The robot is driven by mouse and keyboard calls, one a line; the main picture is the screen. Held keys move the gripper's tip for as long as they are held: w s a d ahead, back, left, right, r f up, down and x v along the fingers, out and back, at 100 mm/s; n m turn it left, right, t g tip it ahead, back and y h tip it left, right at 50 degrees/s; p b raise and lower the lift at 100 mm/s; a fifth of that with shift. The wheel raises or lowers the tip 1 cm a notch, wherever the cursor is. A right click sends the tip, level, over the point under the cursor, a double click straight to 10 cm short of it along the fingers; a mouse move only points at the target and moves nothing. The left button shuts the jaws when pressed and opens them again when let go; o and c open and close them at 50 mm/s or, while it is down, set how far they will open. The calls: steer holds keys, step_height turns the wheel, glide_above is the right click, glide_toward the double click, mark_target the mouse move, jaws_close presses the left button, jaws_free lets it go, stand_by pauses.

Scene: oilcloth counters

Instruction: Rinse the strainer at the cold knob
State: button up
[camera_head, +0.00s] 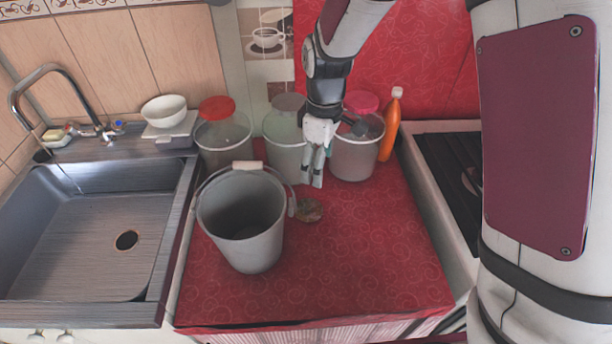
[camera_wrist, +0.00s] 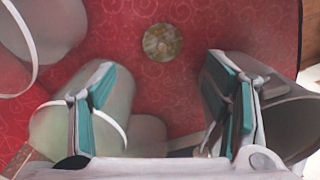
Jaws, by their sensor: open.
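A small round mottled brown-green disc (camera_head: 309,210), which looks like the strainer, lies flat on the red oilcloth just right of the grey bucket. It also shows in the wrist view (camera_wrist: 162,42), beyond the fingertips and between them from left to right. My gripper (camera_head: 317,180) points down above the counter, in front of the jars and a little behind the disc. Its teal-padded fingers (camera_wrist: 163,88) are wide apart with nothing between them. The cold knob (camera_head: 118,126), marked blue, is at the right of the tap (camera_head: 75,80) behind the sink.
The grey bucket (camera_head: 243,225) stands between the sink (camera_head: 165,255) and the disc. Lidded jars (camera_head: 222,140) and an orange bottle (camera_head: 389,130) line the back. A white bowl (camera_head: 164,110) sits behind the sink. A stove (camera_head: 450,170) is right. The front-right oilcloth (camera_head: 360,265) is clear.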

glide_toward(309, 204)
steer(key=shift+n, duration=0.4)
steer(key=f, duration=0.5)
steer(key=shift+d, duration=0.4)
steer(key=f, duration=0.2)
steer(key=a+f, duration=0.1)
steer(key=f, duration=0.1)
steer(key=shift+f, duration=0.2)
steer(key=shift+w+f, duration=0.1)
steer(key=shift+f, duration=0.5)
steer(key=c, duration=0.8)
steer(key=shift+o, duration=0.2)
steer(key=shift+r, duration=0.15)
step_height(309, 204, up, 10)
steer(key=shift+f, duration=0.1)
steer(key=d+m, duration=1.3)
steer(key=d, duration=0.1)
steer(key=shift+s+d+m, duration=0.3)
steer(key=shift+s+d, duration=0.05)
